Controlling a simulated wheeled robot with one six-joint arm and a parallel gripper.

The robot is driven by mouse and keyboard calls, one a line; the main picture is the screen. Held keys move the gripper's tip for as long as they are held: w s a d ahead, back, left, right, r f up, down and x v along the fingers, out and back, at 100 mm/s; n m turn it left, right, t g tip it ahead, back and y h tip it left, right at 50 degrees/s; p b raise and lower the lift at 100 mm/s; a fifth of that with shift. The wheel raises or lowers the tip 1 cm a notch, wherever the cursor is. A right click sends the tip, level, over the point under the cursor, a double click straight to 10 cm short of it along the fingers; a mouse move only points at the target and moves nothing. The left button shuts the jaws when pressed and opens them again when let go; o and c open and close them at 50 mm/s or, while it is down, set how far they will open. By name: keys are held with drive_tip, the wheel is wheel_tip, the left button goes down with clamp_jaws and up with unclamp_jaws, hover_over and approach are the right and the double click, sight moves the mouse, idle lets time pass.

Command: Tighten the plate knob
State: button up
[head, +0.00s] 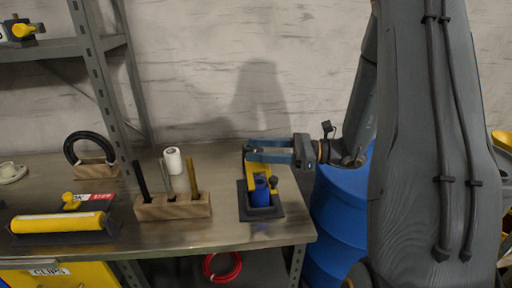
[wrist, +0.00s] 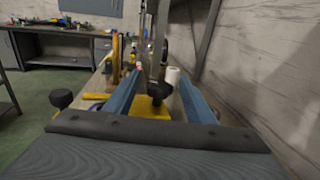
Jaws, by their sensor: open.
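In the wrist view, a dark knob (wrist: 160,98) shows above a yellow surface (wrist: 147,110), between my blue fingers. My gripper (head: 249,151) reaches in from the right at the top of the yellow plate. It is open, with one finger on each side of the knob in the wrist view (wrist: 160,92). I cannot tell whether either finger touches it.
A wooden block (head: 175,207) with several upright rods stands to the left, with a white roll (head: 173,161) behind it. A yellow roller (head: 58,222) lies farther left. A blue drum (head: 338,212) stands beside the bench's right end. A metal shelf post (head: 105,95) rises behind.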

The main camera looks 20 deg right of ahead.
drive_tip(key=shift+w+a, duration=0.15)
drive_tip(key=shift+a, duration=0.25)
drive_tip(key=shift+c, duration=0.4)
drive_tip(key=c, duration=1)
drive_tip(key=shift+o, duration=0.2)
drive_tip(key=shift+r+m+t+h+p, duration=0.1)
drive_tip(key=shift+m+t+h+p, duration=0.65)
drive_tip(key=shift+m+t, duration=0.55)
drive_tip(key=shift+m+t+h, duration=1)
drive_tip(key=shift+t+h, duration=0.15)
drive_tip(key=shift+t, duration=0.55)
drive_tip(key=o, duration=1)
drive_tip(key=shift+o, duration=0.2)
